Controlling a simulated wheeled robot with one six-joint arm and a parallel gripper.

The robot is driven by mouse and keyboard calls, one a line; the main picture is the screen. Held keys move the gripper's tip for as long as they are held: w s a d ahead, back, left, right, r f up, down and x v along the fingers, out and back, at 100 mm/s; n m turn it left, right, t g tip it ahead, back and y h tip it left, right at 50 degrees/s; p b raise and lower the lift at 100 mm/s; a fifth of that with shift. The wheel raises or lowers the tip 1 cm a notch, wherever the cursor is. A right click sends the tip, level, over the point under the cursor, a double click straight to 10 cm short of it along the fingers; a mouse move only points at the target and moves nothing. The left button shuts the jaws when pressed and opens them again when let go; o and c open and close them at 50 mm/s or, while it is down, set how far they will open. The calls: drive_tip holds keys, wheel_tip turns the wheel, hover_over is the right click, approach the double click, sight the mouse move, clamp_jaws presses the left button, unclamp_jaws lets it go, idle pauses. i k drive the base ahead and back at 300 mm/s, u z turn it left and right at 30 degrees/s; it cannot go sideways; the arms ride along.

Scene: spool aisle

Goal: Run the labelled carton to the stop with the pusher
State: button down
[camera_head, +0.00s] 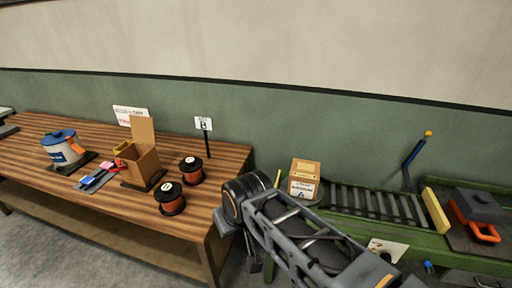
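A tan carton (305,170) with a white label (302,189) on its front stands at the left end of a roller conveyor (375,204). A yellow bar (436,210) stands across the conveyor's right end, apart from the carton; it looks like the stop. A blue rod with a yellow knob (415,153) leans up behind the rollers; I cannot tell whether it is the pusher. A thin yellow piece (278,178) shows just left of the carton. My arm reaches in from the lower right; its wrist is left of the carton. My gripper (252,260) is mostly hidden, its fingers unclear.
A grey-and-orange tool (478,210) sits right of the yellow bar. The rollers between carton and bar look clear.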

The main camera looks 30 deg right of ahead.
sight(276, 184)
drive_tip(key=z, duration=1.4)
